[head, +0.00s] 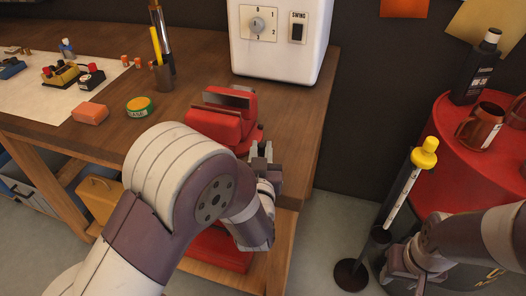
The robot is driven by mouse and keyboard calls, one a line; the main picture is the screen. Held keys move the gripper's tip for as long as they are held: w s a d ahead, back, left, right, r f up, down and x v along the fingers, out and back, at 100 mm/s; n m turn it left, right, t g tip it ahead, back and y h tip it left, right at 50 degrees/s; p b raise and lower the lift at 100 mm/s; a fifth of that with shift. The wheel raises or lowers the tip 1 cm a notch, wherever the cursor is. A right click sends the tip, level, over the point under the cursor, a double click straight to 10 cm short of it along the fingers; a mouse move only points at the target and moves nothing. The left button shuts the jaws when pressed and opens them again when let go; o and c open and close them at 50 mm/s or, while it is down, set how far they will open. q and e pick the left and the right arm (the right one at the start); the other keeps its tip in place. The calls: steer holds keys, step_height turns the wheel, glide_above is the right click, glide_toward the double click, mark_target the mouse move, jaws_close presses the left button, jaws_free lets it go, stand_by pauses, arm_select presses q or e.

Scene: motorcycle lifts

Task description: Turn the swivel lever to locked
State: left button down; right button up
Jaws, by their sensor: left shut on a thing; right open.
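A red bench vise (222,115) stands at the front right corner of the wooden workbench, with grey jaw faces on top. My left gripper (261,155) is at the right side of the vise base, at the bench edge. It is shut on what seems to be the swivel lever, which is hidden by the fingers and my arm. Which way the lever points cannot be told. My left forearm covers the lower front of the vise. My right gripper (402,272) is open, low at the right, away from the vise; its fingertips are hard to make out.
A white machine (280,60) with a dial and a switch stands behind the vise. A green tin (140,106), an orange block (90,113) and a pen holder (164,78) are to the left. A yellow-topped pole (408,182) and a red drum (465,150) stand at right.

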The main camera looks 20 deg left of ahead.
arm_select(q)
steer(key=c, duration=1)
jaws_free()
steer(key=v, duration=1.2)
steer(key=shift+s, duration=0.35)
